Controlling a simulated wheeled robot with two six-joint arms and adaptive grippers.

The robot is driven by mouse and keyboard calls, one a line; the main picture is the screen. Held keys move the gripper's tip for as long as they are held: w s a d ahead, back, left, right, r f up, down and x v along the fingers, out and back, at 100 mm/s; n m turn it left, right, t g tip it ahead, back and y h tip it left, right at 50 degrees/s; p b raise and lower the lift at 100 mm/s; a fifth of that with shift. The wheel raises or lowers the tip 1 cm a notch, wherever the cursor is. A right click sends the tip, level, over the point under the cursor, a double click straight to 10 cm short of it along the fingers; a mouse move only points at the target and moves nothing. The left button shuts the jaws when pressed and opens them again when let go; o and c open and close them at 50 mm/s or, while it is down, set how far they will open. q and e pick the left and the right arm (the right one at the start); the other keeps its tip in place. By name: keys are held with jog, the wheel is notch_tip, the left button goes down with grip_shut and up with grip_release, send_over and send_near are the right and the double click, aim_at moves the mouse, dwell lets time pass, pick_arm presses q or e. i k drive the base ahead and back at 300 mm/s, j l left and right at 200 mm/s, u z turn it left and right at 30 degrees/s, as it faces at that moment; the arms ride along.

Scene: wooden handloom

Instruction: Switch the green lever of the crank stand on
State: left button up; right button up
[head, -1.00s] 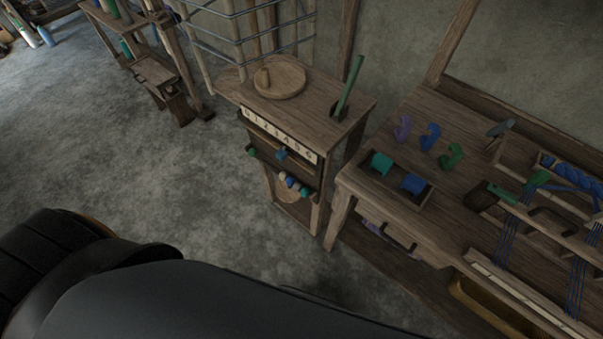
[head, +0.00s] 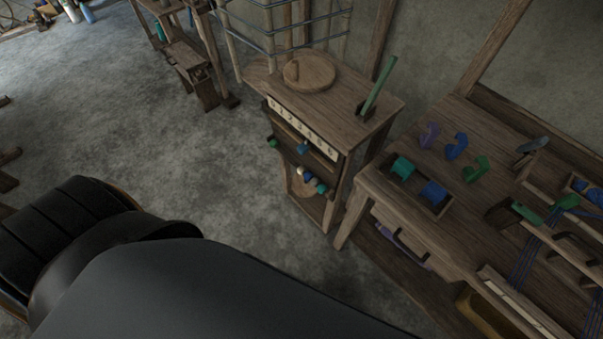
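The crank stand (head: 336,90) is a wooden stand in the upper middle of the head view. A round wooden crank disc (head: 309,71) with a small peg lies on its top. The green lever (head: 379,86) rises from a dark slot at the right of the top and leans up to the right. A number strip (head: 301,127) runs along the front edge, with coloured pieces below it. A large dark part of my own body fills the lower left. Neither gripper shows, and nothing of mine touches the lever.
A wooden table (head: 468,215) stands close to the right of the stand, with purple, blue and green hooks and a small tray (head: 420,181) of coloured spools. Bare grey floor (head: 190,150) lies open to the left. A wooden frame (head: 190,60) stands behind left.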

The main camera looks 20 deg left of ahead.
aim_at(393, 59)
jog(key=i+j, duration=0.15)
jog(key=j, duration=0.15)
jog(key=i+j+z, duration=0.15)
jog(key=i+j, duration=0.2)
jog(key=j, duration=0.25)
jog(key=i+j+z, duration=0.15)
jog(key=j, duration=0.2)
jog(key=i+j, duration=0.15)
jog(key=j, duration=0.2)
jog(key=l+z, duration=0.05)
